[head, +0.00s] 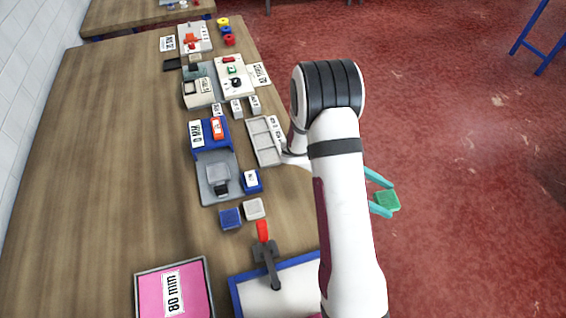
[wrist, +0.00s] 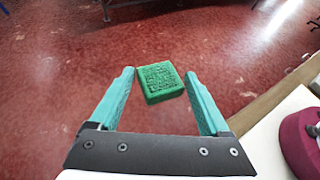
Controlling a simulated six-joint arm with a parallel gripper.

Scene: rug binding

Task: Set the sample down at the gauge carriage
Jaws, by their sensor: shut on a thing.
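The sample is a small green square block (head: 388,201) with a textured top. It is between the teal fingers of my gripper (head: 386,199), out over the red floor to the right of the table. In the wrist view the sample (wrist: 160,82) sits at the fingertips of my gripper (wrist: 159,78), slightly turned. A grey and blue device (head: 206,187) stands on the table, left of my arm, with a raised light grey block on its plate. It may be the gauge; no carriage can be told apart for certain. My gripper is well away from it.
Blue (head: 231,218) and off-white (head: 254,208) blocks sit in front of the device. A grey compartment tray (head: 263,142) is close to my arm. A pink pad (head: 174,292), a blue-edged board (head: 234,296) and a red-handled clamp (head: 263,232) are nearer. The table's left side is clear.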

